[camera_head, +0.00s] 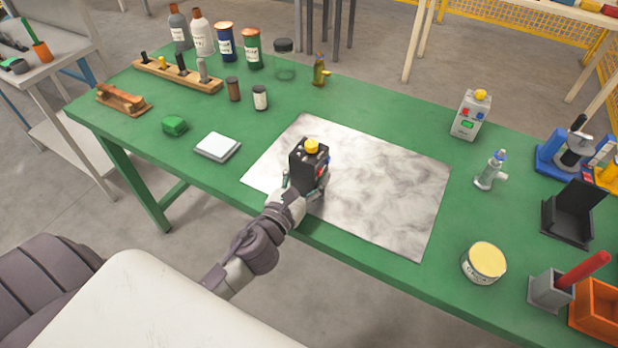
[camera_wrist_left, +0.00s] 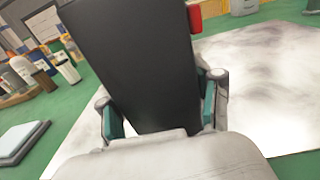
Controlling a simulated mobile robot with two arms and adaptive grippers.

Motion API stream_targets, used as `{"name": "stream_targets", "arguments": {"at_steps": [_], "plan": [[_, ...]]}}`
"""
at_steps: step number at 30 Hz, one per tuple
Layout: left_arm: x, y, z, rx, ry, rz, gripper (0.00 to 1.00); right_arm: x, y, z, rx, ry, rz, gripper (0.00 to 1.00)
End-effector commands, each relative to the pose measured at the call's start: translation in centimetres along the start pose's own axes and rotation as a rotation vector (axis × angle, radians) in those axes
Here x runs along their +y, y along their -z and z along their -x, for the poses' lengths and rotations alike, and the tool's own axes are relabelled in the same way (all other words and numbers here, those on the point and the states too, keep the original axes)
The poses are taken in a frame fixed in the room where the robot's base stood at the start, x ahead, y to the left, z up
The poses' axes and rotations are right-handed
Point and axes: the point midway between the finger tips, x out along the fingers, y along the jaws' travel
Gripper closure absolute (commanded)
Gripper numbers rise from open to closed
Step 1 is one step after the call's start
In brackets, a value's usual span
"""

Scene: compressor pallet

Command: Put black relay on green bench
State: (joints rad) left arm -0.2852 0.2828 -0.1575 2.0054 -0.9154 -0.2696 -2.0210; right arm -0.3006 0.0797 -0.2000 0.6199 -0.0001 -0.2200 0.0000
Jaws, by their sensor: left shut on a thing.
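The black relay (camera_head: 308,165) is a dark box with a yellow knob on top and red and blue parts on its side. It is upright at the left part of the marbled mat on the green bench (camera_head: 370,267). My left gripper (camera_head: 306,187) is shut on the relay, with a finger on each side of it. In the left wrist view the relay (camera_wrist_left: 137,60) fills the middle between the teal finger pads of the gripper (camera_wrist_left: 160,115). I cannot tell whether its base touches the mat. My right gripper is not in view.
The marbled mat (camera_head: 390,195) is otherwise bare. A white square plate (camera_head: 217,147) and a green block (camera_head: 174,125) lie to the left. A grey box with a yellow knob (camera_head: 471,116) stands at the back right, and a yellow-lidded tin (camera_head: 484,262) at the front right. Bottles line the back left.

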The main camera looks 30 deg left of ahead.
Motion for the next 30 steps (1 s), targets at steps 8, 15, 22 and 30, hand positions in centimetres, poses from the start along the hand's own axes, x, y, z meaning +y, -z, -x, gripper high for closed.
{"name": "stream_targets", "arguments": {"at_steps": [8,15,22,30], "plan": [[-0.03,-0.03,-0.03,-0.003,0.001,-0.001,0.86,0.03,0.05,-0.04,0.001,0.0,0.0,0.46],[-0.03,0.32,-0.02,-0.001,0.0,-0.001,0.14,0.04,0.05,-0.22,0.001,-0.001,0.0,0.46],[-0.03,0.31,-0.01,-0.001,0.0,-0.001,0.11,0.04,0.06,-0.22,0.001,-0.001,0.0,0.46],[-0.05,0.26,0.94,0.002,0.001,0.0,0.11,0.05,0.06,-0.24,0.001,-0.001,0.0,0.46]]}}
